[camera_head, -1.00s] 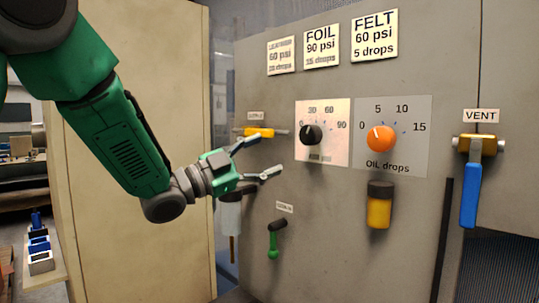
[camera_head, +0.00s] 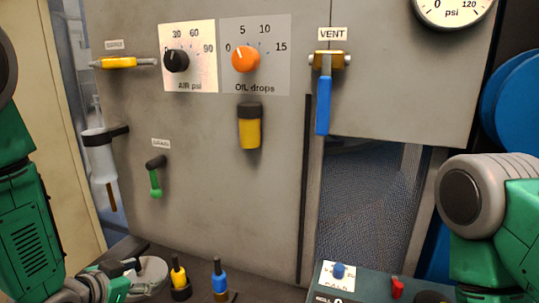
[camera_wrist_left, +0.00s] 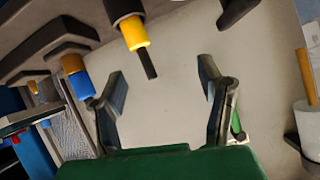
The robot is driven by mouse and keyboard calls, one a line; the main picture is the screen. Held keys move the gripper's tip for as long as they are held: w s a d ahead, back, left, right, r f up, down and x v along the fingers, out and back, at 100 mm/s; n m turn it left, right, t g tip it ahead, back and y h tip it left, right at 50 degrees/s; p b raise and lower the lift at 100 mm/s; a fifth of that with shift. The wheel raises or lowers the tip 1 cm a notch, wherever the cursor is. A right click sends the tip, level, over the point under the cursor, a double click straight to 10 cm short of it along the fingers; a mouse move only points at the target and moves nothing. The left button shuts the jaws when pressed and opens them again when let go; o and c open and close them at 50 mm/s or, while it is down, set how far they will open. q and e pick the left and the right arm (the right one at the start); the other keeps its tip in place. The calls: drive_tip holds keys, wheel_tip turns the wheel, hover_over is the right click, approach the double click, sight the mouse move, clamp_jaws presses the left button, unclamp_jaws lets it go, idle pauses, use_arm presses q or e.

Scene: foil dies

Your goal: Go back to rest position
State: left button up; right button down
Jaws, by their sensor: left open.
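My left arm comes down the left edge in the head view, with its green gripper (camera_head: 128,276) low at the bottom left, partly cut off. In the left wrist view the two dark fingers of this gripper (camera_wrist_left: 162,78) are spread apart with nothing between them; the grey panel lies beyond. My right arm's green and grey link shows at the right edge of the head view; its gripper is out of the frame.
The grey panel (camera_head: 222,190) carries an orange oil knob (camera_head: 245,58), a black air knob (camera_head: 176,59), a blue-handled vent valve (camera_head: 323,105) and a green drain lever (camera_head: 155,182). Yellow (camera_head: 179,273) and blue (camera_head: 219,280) bottles stand low in front. A dark opening (camera_head: 370,200) is right.

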use_arm(q)
drive_tip(key=s+f+n+g+y, duration=0.25)
drive_tip(key=s+f+g, duration=0.35)
drive_tip(key=s+f, duration=0.9)
drive_tip(key=s+f+n+g+b, duration=0.1)
drive_tip(key=s+f+n+g, duration=0.2)
drive_tip(key=s, duration=1.4)
wheel_tip(320, 180, down, 4)
drive_tip(key=shift+a+f+g+y, duration=0.25)
drive_tip(key=shift+g+y, duration=0.2)
drive_tip(key=shift+g, duration=0.55)
